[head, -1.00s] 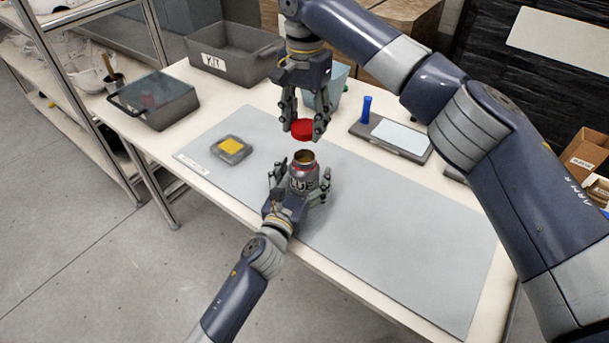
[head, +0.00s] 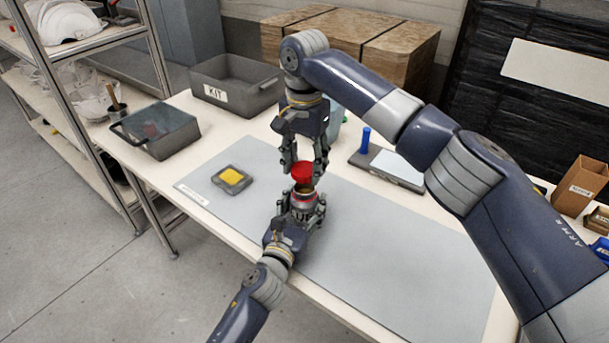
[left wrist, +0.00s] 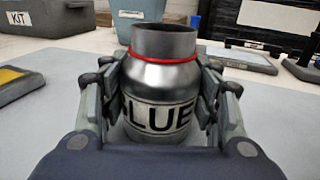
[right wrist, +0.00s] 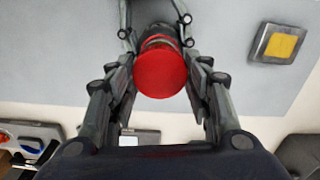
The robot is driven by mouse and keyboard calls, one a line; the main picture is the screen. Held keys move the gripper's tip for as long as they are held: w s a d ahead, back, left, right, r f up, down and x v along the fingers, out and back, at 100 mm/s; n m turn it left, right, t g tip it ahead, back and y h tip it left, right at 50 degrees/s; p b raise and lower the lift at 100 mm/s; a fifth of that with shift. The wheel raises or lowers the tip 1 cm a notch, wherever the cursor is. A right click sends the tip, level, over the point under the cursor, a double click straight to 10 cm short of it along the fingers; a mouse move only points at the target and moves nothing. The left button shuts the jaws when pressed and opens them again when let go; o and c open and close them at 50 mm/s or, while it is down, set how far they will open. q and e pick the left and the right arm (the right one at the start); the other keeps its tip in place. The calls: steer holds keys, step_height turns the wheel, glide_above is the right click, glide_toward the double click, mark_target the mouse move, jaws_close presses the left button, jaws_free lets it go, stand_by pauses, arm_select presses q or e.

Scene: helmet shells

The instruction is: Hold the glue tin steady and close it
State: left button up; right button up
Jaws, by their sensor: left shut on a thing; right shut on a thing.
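The glue tin (head: 304,200) is a silver can with a red ring below its open neck, upright above the grey mat. In the left wrist view the tin (left wrist: 160,88) sits between my left fingers, its label partly hidden. My left gripper (head: 302,208) is shut on its body. My right gripper (head: 304,170) points down, shut on the red lid (head: 302,173). The lid is just above the tin's mouth, apart from it, with the opening partly showing. In the right wrist view the lid (right wrist: 161,74) covers part of the tin.
A small grey case with a yellow pad (head: 231,178) lies left on the mat (head: 380,255). Behind are a KIT bin (head: 235,95), a lidded grey box (head: 155,130) and a tray with a blue-handled tool (head: 366,138). The mat's right part is clear.

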mark_target(304, 181)
steer(key=shift+f, duration=1.05)
steer(key=shift+f, duration=0.1)
steer(key=shift+f, duration=0.8)
steer(key=shift+f, duration=0.55)
steer(key=m, duration=1.1)
steer(key=shift+m, duration=0.3)
steer(key=m, duration=0.4)
steer(key=shift+a, duration=0.1)
steer(key=m, duration=0.5)
